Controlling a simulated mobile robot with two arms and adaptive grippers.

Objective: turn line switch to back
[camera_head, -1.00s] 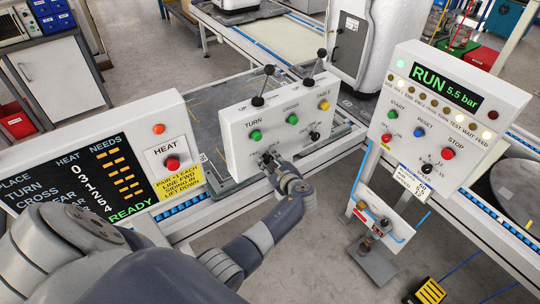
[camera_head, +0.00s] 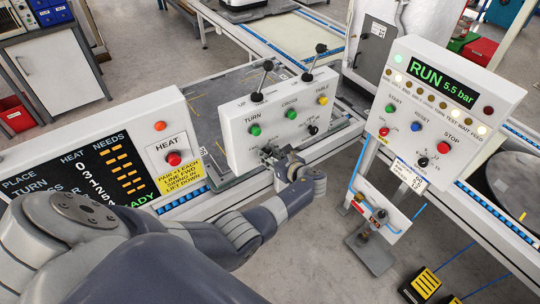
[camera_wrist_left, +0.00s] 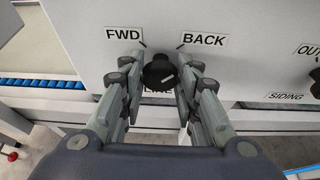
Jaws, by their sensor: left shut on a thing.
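The line switch (camera_wrist_left: 158,73) is a black round knob on a white panel (camera_head: 235,145). In the left wrist view the FWD label (camera_wrist_left: 124,34) is up and left of the knob, and the BACK label (camera_wrist_left: 203,39) is up and right. My left gripper (camera_head: 268,154) is at the panel's lower left, shut on the knob, with one finger on each side. In the left wrist view the gripper (camera_wrist_left: 157,82) points straight at the panel. The knob's pointer direction is hard to make out. My right gripper is not in view.
Green buttons (camera_head: 255,130) and two black levers (camera_head: 308,73) are close above the knob. Another black knob (camera_head: 313,130) sits to the right. A HEAT panel (camera_head: 173,158) stands left, and a RUN panel (camera_head: 480,150) stands right.

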